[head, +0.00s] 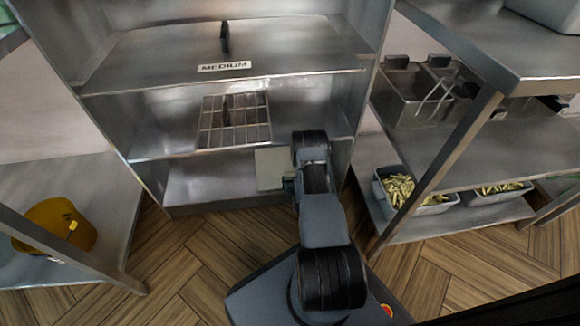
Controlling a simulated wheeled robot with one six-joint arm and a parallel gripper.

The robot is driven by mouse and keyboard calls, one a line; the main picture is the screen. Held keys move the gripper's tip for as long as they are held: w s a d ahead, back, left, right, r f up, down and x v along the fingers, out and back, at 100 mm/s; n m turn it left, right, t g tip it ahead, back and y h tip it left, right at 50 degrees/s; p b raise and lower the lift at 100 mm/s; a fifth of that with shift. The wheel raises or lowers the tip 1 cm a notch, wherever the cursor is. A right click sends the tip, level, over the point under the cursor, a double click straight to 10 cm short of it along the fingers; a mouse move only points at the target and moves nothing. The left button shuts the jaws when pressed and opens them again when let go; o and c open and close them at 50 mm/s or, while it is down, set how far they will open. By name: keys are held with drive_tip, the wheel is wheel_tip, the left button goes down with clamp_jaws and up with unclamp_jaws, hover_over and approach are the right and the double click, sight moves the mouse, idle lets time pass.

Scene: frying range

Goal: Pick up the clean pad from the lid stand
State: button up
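A pale, flat, square pad (270,168) shows just left of the end of my arm, at the front of the steel shelf unit and just below the middle shelf's front edge. My gripper (290,183) is at the pad's right edge and seems to meet it. The fingers are small and partly hidden by my wrist, so I cannot tell whether they are open or closed on the pad. A wire rack (248,133) with a dark upright part inside stands on the middle shelf; I cannot tell whether it is the lid stand.
The upper shelf (150,60) carries a "MEDIUM" label and a black handle. A yellow bucket (55,225) is on the low shelf at left. Fry baskets (405,95) and tubs of fries (410,190) are at right. Wooden floor lies clear left of my base.

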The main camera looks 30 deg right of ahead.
drive_tip(key=b+x, duration=0.1)
drive_tip(key=x, duration=0.1)
drive_tip(key=b+x, duration=0.2)
drive_tip(key=shift+a+f, duration=0.2)
drive_tip(key=shift+w+d+f, duration=0.1)
drive_tip(key=shift+w+d, duration=0.2)
drive_tip(key=shift+w, duration=0.3)
drive_tip(key=c, duration=0.9)
drive_tip(key=shift+c, duration=0.2)
